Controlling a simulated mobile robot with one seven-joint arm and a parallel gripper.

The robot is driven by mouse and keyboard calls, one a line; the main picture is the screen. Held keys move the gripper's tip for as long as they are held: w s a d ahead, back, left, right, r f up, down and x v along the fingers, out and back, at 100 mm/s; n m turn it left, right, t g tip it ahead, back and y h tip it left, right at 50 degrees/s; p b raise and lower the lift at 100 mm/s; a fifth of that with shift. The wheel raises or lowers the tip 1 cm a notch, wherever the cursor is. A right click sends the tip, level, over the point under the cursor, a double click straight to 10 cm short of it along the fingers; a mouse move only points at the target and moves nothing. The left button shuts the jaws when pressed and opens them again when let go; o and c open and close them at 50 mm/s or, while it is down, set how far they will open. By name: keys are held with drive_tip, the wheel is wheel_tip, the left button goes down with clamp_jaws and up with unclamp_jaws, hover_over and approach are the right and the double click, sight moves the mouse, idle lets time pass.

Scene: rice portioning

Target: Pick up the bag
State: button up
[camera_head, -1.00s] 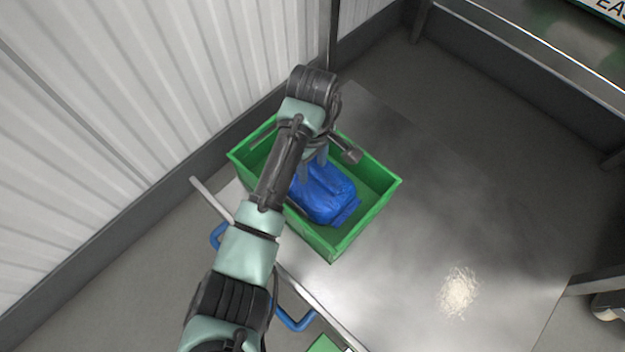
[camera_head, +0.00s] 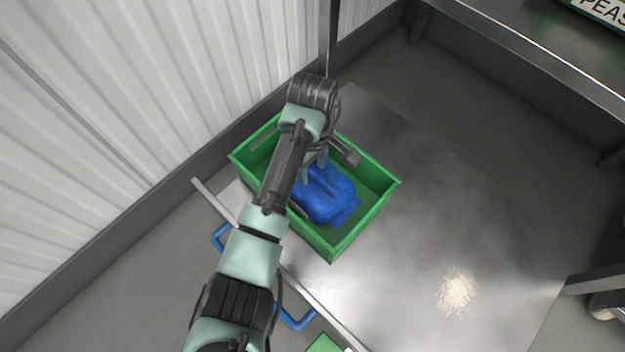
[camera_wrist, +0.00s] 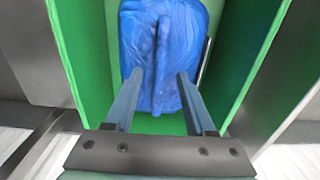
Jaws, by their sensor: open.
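The blue bag (camera_head: 327,195) lies in the green crate (camera_head: 368,217) on the metal table. In the wrist view the bag (camera_wrist: 162,40) shows a raised ridge along its middle. My gripper (camera_head: 316,170) is over the bag, pointing down into the crate. In the wrist view my gripper's two fingers (camera_wrist: 158,82) are open and apart, one on each side of the ridge. I cannot tell whether the fingers touch the bag. My arm hides the left part of the crate in the head view.
The crate's walls stand close around the bag and my gripper. A small heap of white rice (camera_head: 454,292) lies on the metal table (camera_head: 420,250), which is otherwise clear to the right. A corrugated wall (camera_head: 120,100) is at the left, and a metal shelf (camera_head: 530,55) at the upper right.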

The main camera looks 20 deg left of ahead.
drive_tip(key=shift+c, duration=0.3)
clamp_jaws()
drive_tip(key=shift+r, duration=0.1)
idle(1.0)
